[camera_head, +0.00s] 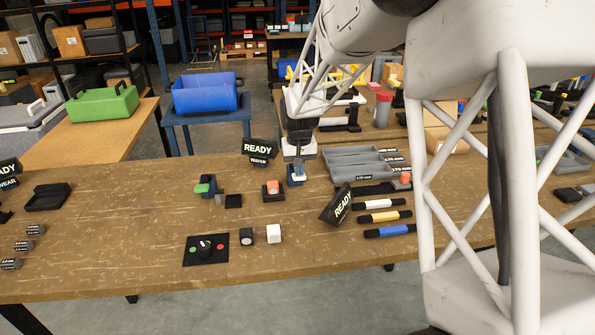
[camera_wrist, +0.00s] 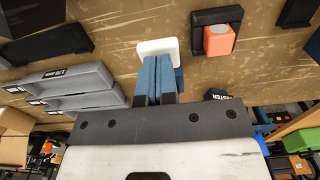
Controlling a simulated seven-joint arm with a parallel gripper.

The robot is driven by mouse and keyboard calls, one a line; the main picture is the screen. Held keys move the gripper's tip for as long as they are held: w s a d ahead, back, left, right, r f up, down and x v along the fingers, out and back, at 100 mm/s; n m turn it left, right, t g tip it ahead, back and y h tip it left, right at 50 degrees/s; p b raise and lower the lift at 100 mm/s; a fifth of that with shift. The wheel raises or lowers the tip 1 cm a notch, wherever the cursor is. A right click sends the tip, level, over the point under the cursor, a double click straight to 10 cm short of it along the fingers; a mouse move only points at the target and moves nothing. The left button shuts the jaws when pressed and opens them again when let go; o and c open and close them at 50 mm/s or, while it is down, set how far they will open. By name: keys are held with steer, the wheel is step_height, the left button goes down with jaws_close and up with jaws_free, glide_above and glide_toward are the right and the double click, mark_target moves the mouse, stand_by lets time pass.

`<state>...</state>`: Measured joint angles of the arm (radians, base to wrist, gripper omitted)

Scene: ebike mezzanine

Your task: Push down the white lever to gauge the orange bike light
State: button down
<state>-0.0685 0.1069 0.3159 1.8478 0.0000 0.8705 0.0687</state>
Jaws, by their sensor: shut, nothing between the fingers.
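The white lever (camera_wrist: 157,47) shows in the wrist view as a rounded white pad at the fingertips. My gripper (camera_wrist: 158,62) is shut and empty, its two blue fingers side by side. The fingertips overlap the pad's near edge; I cannot tell if they touch it. In the head view my gripper (camera_head: 297,166) points down over the small blue and white device, hiding much of it. The orange bike light (camera_wrist: 232,39) sits in a black holder just right of the lever in the wrist view; in the head view the light (camera_head: 272,187) is left of my gripper.
A READY sign with a TESTER label (camera_head: 257,149) stands behind the light. Grey bins (camera_head: 345,168) are right of my gripper, with another READY sign (camera_head: 337,205) in front. A black button panel (camera_head: 206,249) lies near the front edge.

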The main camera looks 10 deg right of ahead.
steer(key=shift+f, duration=2.05)
steer(key=shift+r, duration=4.2)
steer(key=shift+s+d+r, duration=0.1)
steer(key=shift+s+r, duration=0.25)
steer(key=shift+s, duration=0.05)
steer(key=s+d+r+t, duration=0.1)
steer(key=s+r, duration=0.1)
steer(key=s, duration=1.2)
steer(key=s+d+r, duration=0.2)
steer(key=s+r, duration=0.1)
steer(key=s, duration=1.1)
steer(key=s+d+r+t, duration=0.1)
steer(key=s+d+r, duration=0.1)
steer(key=s, duration=1.2)
steer(key=shift+s+r+t, duration=0.2)
steer(key=shift+r+t, duration=0.1)
steer(key=shift+r, duration=0.35)
